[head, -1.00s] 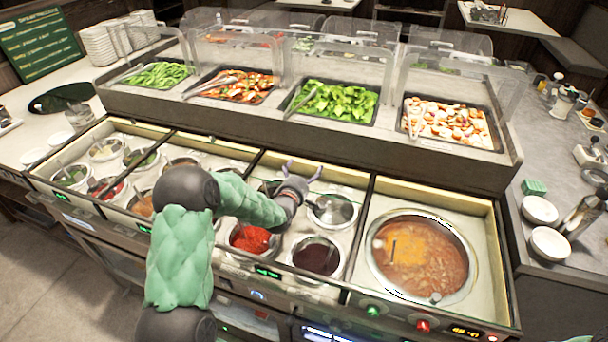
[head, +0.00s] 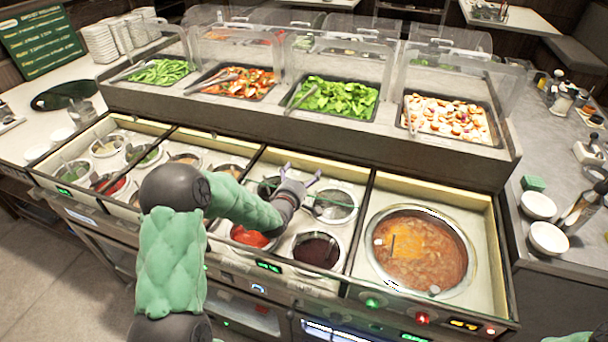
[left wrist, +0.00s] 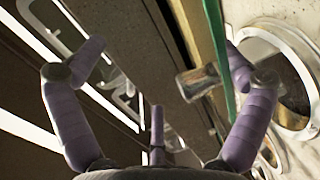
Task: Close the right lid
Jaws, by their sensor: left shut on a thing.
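The right lid (head: 440,80) is a clear cover over the rightmost raised tray and stands raised, its handle on top. My left gripper (head: 302,178) is over the third front well section, well to the left of and below this lid. In the left wrist view its purple fingers (left wrist: 165,72) are spread apart. A thin green strip (left wrist: 214,35) runs beside the right finger, and a metal cylinder end (left wrist: 197,82) shows between the fingers. What it grips cannot be made out. My right gripper is not in view.
Metal sauce pots, one with red sauce (head: 248,237), sit around my left gripper. A large soup pot (head: 420,250) fills the right section. The raised counter (head: 300,135) stands behind the wells. Bowls (head: 548,238) and bottles are at right.

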